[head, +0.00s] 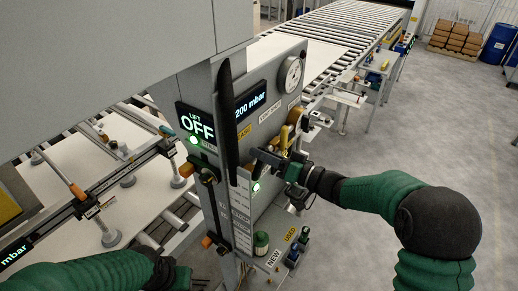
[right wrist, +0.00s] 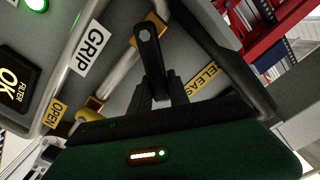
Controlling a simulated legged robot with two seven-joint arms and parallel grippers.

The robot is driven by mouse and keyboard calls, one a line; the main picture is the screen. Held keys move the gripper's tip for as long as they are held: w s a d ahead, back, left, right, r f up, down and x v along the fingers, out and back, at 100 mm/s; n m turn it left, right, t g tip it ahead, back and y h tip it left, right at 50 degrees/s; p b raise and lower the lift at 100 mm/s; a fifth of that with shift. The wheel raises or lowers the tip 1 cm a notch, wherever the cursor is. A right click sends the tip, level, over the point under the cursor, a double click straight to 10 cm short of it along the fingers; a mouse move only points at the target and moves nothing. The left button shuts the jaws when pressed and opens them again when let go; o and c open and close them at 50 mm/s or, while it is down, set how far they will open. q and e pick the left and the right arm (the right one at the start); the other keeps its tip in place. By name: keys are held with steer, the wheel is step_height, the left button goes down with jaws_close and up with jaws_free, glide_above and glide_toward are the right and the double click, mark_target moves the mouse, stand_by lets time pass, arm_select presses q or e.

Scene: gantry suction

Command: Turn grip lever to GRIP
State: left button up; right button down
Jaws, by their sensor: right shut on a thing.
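The grip lever (right wrist: 150,50) shows in the right wrist view as a dark bar with a round end. It lies between the white GRIP label (right wrist: 92,47) and the yellow RELEASE label (right wrist: 203,80). My right gripper (head: 272,160) is at the front of the grey control panel (head: 262,130), shut on the lever; its fingers (right wrist: 165,92) partly hide the lever's lower part. My left gripper (head: 168,272) is low at the bottom left in the head view, away from the panel; its fingers are unclear.
A display reads LIFT OFF (head: 198,124), beside a 200 mbar display (head: 251,101) and a round gauge (head: 292,74). Yellow handles (head: 285,137) stand close to my right gripper. A dark upright bar (head: 226,120) crosses the panel's left side.

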steer(key=shift+w+d+f, duration=0.1)
steer(key=shift+d, duration=0.05)
steer(key=c, duration=1.5)
jaws_free()
steer(key=shift+o, duration=1)
steer(key=shift+d, duration=0.15)
arm_select(q)
steer(key=shift+d+r, duration=0.15)
steer(key=shift+d, duration=0.3)
arm_select(e)
steer(key=shift+o, duration=0.3)
steer(key=shift+d, duration=0.2)
arm_select(q)
steer(key=b+x, duration=0.2)
steer(key=s+b+x, duration=0.1)
steer(key=b+x, duration=0.2)
steer(key=shift+s+a, duration=0.1)
arm_select(e)
steer(key=v, duration=1.7)
